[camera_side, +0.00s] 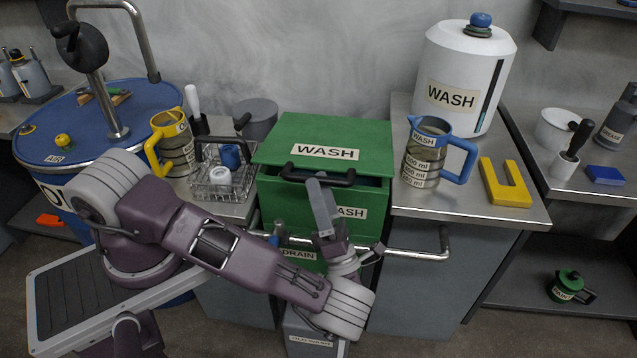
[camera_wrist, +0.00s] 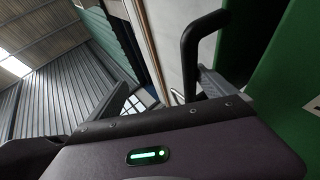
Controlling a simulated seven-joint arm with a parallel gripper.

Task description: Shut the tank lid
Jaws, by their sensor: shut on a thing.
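The green tank (camera_side: 369,227) stands in the middle of the counter with a WASH label on its front. Its green lid (camera_side: 365,141), also labelled WASH, sits slightly raised at the front, with a dark gap below its front edge. A black bar handle (camera_side: 342,180) runs along that front edge. My gripper (camera_side: 317,186) reaches up from the front and is shut on the handle; the fingers hide part of it. In the wrist view the black handle (camera_wrist: 189,50) rises between the fingers, with green surfaces at right.
A jug with a blue handle (camera_side: 425,155) and a yellow U-shaped block (camera_side: 505,184) are right of the tank. A wire basket (camera_side: 222,183) and yellow jug (camera_side: 172,145) are left. A metal rail (camera_side: 418,254) crosses the counter front near my arm.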

